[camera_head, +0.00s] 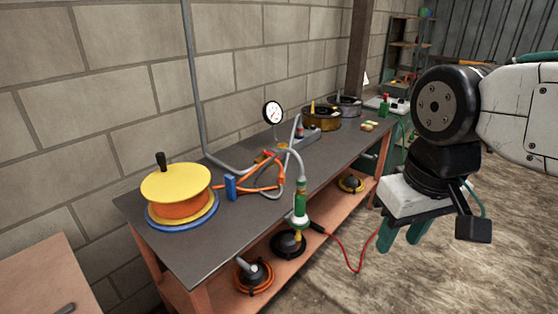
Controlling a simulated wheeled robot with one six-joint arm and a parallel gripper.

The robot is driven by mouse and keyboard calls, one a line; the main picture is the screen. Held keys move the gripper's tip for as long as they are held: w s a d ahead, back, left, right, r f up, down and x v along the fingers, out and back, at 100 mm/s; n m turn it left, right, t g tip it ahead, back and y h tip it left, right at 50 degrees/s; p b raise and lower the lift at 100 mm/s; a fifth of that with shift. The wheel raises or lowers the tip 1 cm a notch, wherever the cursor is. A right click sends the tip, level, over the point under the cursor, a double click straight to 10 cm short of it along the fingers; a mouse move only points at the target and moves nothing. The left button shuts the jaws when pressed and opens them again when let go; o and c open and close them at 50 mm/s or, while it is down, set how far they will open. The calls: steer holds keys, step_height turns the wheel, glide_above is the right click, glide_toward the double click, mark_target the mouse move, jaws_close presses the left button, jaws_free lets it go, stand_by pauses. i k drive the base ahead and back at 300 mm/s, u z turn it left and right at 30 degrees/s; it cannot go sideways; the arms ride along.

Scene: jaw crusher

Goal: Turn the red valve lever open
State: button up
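My gripper (401,241) hangs at the right of the head view, in front of and to the right of the workbench. Its two teal fingers point down with a gap between them, and nothing shows in the gap. A red valve lever is not clear to make out. An orange-red part (264,157) sits among pipes and hoses on the bench, below a round white pressure gauge (273,112); I cannot tell whether it is the lever. My gripper is well apart from it.
The dark-topped bench (180,240) runs along the block wall. It carries a yellow-topped reel (176,184), a blue item (230,187) and dark drums at the back. A green-and-white fitting (301,208) hangs at its front edge, near a red cable (352,262). The floor at right is open.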

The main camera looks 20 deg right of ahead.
mark_target(265, 152)
steer(key=z, duration=0.05)
steer(key=i, duration=1.15)
steer(key=u, duration=0.45)
